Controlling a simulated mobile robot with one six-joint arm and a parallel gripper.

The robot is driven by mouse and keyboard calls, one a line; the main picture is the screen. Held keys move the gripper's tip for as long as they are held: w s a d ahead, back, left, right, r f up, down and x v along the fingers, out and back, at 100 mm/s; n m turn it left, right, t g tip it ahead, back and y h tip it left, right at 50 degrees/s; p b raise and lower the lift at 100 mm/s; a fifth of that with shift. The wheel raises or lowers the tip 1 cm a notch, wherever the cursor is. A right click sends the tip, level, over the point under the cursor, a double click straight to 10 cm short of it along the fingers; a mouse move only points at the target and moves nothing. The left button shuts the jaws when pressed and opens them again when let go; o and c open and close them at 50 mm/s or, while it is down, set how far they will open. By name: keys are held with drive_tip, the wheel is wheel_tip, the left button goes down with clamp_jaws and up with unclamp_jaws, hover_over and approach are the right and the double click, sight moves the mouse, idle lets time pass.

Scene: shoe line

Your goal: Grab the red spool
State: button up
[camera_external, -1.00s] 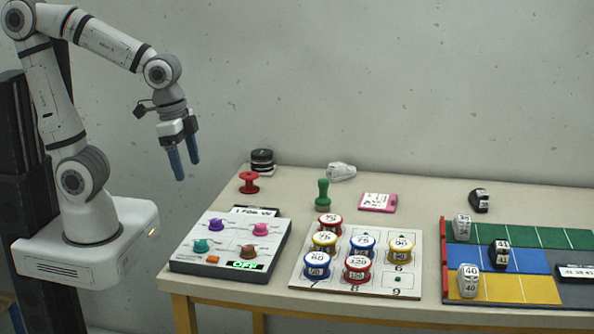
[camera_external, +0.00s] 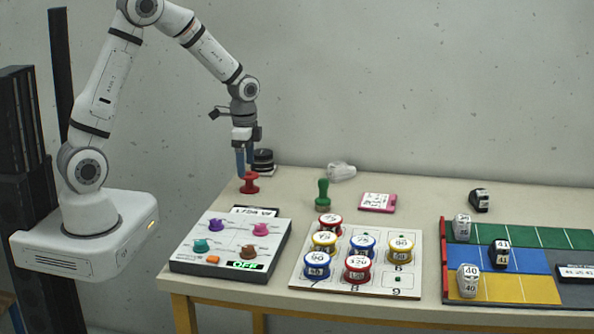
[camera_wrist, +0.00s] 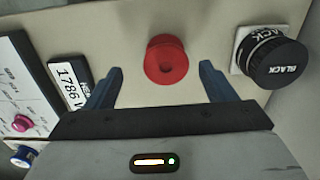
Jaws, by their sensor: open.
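The red spool (camera_external: 249,184) stands upright at the back left of the table, with no label showing. In the wrist view the red spool (camera_wrist: 167,61) lies ahead of and between my two blue fingers, with a gap on both sides. My gripper (camera_external: 246,170) is open, pointing down, with its fingertips at about the spool's top in the outside view. In the wrist view my gripper (camera_wrist: 161,75) holds nothing. I cannot tell whether a finger touches the spool.
A black round container (camera_external: 263,158) labelled BLACK stands close behind the spool; it also shows in the wrist view (camera_wrist: 272,62). A grey-white panel with coloured knobs (camera_external: 190,256) lies in front. A green stamp-like piece (camera_external: 322,194) and a board of labelled spools (camera_external: 415,240) are rightward.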

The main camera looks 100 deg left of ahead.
sight(248, 175)
drive_tip(key=f, duration=0.5)
drive_tip(key=shift+w+a+f+p, duration=0.1)
drive_tip(key=shift+a+f+p, duration=0.25)
drive_tip(key=shift+f, duration=0.05)
drive_tip(key=shift+c, duration=0.4)
drive_tip(key=c, duration=1)
